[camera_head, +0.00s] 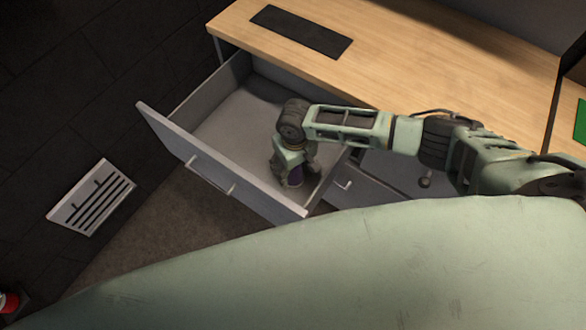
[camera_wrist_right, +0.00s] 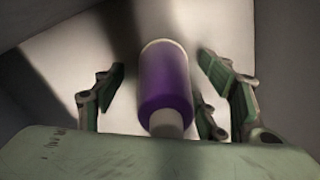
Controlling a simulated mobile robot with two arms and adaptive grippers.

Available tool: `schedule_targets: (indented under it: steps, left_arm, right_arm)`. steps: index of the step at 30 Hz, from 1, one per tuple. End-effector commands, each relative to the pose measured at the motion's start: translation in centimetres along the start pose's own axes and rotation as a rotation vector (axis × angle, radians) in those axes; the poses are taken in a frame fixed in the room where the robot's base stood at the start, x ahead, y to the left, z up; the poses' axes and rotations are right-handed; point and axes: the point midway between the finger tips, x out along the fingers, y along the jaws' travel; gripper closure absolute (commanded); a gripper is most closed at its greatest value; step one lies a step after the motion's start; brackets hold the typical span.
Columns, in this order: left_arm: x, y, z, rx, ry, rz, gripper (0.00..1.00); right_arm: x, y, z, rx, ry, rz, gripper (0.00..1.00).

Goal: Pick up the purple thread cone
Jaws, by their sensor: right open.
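The purple thread cone (camera_wrist_right: 165,80) stands between the spread fingers of my right gripper (camera_wrist_right: 163,95) in the right wrist view. It has a purple body with pale ends, and the fingers show gaps on both sides of it. The rest of the cone is hidden by the gripper there. My left gripper is not in view.
The drawer's grey walls and front panel (camera_head: 215,170) surround my right gripper closely. A wooden desktop (camera_head: 400,60) with a dark mat (camera_head: 300,31) lies above and behind the drawer. A white vent (camera_head: 91,197) is on the dark wall at left.

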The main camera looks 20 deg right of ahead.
Motion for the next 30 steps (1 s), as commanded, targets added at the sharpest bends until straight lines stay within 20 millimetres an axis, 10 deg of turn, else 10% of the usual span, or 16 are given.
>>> schedule_targets:
  steps: [11, 30]
  left_arm:
    - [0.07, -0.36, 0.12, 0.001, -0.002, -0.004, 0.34]
    - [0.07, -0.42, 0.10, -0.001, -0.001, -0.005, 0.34]
  right_arm:
    - [1.25, -0.03, 0.03, -0.001, 0.000, 0.000, 0.35]
    - [1.19, 0.01, 0.01, 0.000, 0.000, 0.000, 0.87]
